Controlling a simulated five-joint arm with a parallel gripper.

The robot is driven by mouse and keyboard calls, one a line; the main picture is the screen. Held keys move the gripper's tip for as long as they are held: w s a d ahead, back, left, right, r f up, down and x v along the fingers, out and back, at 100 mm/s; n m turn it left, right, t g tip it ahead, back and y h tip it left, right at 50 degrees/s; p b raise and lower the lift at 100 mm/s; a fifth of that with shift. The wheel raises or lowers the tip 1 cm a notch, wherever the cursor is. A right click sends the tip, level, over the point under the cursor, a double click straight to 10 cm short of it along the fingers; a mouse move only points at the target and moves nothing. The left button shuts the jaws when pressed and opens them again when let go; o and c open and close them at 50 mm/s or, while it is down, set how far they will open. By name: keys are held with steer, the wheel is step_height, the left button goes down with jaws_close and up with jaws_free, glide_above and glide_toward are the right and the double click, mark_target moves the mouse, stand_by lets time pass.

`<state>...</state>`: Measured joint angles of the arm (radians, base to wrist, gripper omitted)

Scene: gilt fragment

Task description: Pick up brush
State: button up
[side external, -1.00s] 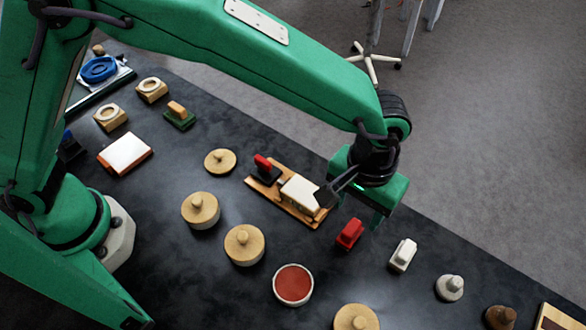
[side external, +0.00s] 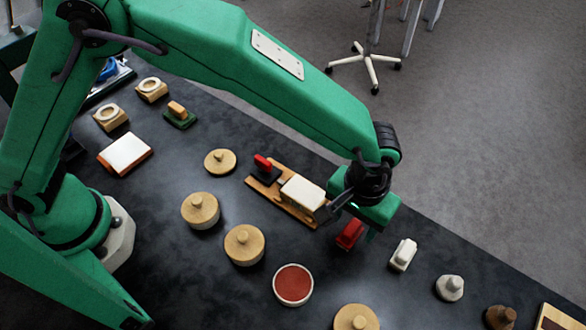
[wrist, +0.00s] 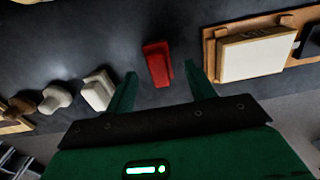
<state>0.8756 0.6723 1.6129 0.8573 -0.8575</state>
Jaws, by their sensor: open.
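I cannot tell for certain which object is the brush. A small red block with a raised grip (side external: 350,235) lies on the dark bench, below my gripper in the side view. In the wrist view the red block (wrist: 157,64) lies between the lines of the two fingers. My gripper (side external: 355,224) is open and empty, with its fingers pointing down. The wrist view shows both fingertips (wrist: 161,74) spread apart. The gripper partly covers the red block in the side view, and I see no contact.
A wooden tray (side external: 258,182) with a cream block (side external: 301,193) and a red-handled black piece (side external: 264,167) is close by on the left. A white block (side external: 403,254) and a grey knob (side external: 450,288) lie to the right. A red-topped round dish (side external: 293,284) is in front.

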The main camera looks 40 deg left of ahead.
steer(key=shift+f, duration=1.3)
steer(key=c, duration=1.1)
steer(key=shift+o, duration=0.2)
steer(key=shift+r, duration=0.2)
steer(key=shift+r, duration=0.55)
steer(key=r, duration=0.3)
steer(key=shift+s+d+r, duration=0.1)
steer(key=shift+s, duration=0.3)
steer(key=s+d+r, duration=0.1)
steer(key=s+r, duration=0.5)
steer(key=s, duration=0.4)
steer(key=shift+s+d+r, duration=0.2)
steer(key=shift+s+d, duration=0.1)
steer(key=shift+s, duration=0.05)
